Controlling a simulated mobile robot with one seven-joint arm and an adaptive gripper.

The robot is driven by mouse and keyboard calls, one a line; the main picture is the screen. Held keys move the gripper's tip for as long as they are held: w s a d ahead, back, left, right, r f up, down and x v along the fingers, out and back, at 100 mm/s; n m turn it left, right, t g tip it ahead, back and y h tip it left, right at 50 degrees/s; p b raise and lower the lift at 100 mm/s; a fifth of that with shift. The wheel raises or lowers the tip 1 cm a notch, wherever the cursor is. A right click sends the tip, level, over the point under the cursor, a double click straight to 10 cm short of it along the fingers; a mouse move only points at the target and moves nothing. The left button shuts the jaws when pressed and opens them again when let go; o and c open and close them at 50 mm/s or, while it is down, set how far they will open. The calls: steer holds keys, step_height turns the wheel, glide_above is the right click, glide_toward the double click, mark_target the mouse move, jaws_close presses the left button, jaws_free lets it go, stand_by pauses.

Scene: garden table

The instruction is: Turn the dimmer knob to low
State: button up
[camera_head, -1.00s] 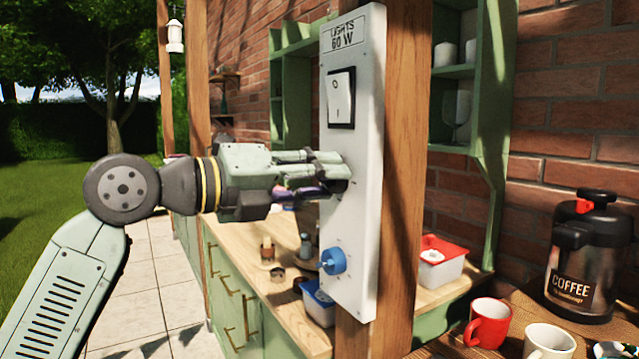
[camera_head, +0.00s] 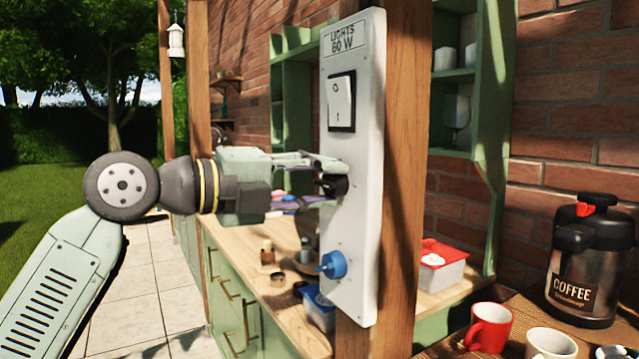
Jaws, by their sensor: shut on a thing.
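A white panel (camera_head: 352,225) labelled "LIGHTS 60 W" is fixed to a wooden post. It carries a black-framed rocker switch (camera_head: 341,100) near the top and a blue knob (camera_head: 333,263) near the bottom. My gripper (camera_head: 330,184) reaches in from the left, at mid-height on the panel between the switch and the blue knob. Its fingers, one above the other, are shut on a dark knob at the panel face. The fingertips largely hide this knob, so its pointer and setting cannot be read. The blue knob stands clear of the gripper.
The wooden post (camera_head: 405,190) stands right behind the panel. A counter (camera_head: 262,245) with small items lies behind and below the arm. A red mug (camera_head: 488,327), a white mug (camera_head: 550,342) and a coffee pot (camera_head: 590,260) stand at lower right. Open lawn lies to the left.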

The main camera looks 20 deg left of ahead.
steer(key=o, duration=1.2)
steer(key=shift+c, duration=0.2)
steer(key=shift+s+a, duration=0.1)
steer(key=v, duration=1.1)
steer(key=shift+s+a, duration=0.25)
steer(key=shift+s, duration=0.05)
steer(key=shift+r, duration=0.1)
